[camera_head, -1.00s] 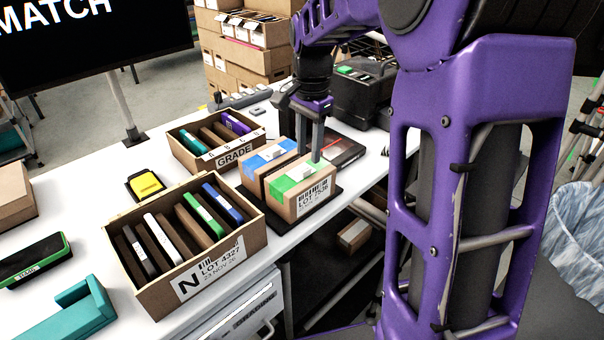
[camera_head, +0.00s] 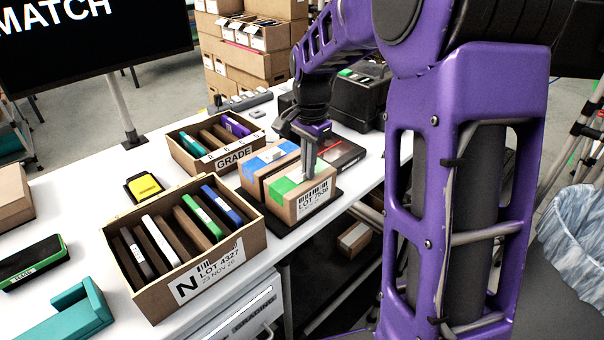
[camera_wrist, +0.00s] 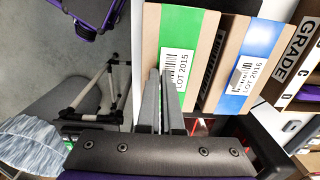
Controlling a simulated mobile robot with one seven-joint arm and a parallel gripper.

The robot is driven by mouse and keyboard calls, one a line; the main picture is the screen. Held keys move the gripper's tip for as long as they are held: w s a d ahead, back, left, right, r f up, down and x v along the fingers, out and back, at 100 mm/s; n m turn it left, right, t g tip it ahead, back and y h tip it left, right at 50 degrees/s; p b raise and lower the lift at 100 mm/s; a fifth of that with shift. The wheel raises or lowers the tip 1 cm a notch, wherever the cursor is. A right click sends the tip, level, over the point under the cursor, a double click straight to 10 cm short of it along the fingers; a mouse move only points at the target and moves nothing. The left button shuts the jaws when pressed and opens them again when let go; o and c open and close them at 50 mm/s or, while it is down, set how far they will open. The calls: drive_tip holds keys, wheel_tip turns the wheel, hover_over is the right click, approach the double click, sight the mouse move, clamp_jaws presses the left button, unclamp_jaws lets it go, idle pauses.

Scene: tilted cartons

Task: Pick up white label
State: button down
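A white label (camera_wrist: 180,68) printed LOT 2015 lies on the green tape on top of the nearer carton (camera_wrist: 149,40). A second white label (camera_wrist: 245,75), printed LOT 2016, lies on the blue tape of the carton beside it. My gripper (camera_wrist: 161,72) points down at the green-taped carton, its tips at the left edge of the LOT 2015 label. Only a narrow gap shows between the fingers; whether they grip the label edge is unclear. In the head view my gripper (camera_head: 308,178) hides part of the green tape (camera_head: 284,186).
The cartons stand on a dark platform (camera_head: 329,199) near the table's edge. A GRADE box (camera_head: 237,158) and a LOT 4327 box (camera_head: 211,274) with several coloured items stand to the left. A yellow-topped device (camera_head: 145,186) sits behind.

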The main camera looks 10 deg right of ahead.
wheel_tip(320, 180, up, 16)
drive_tip(key=p, duration=0.7)
drive_tip(key=shift+p, duration=0.4)
drive_tip(key=shift+w, duration=0.1)
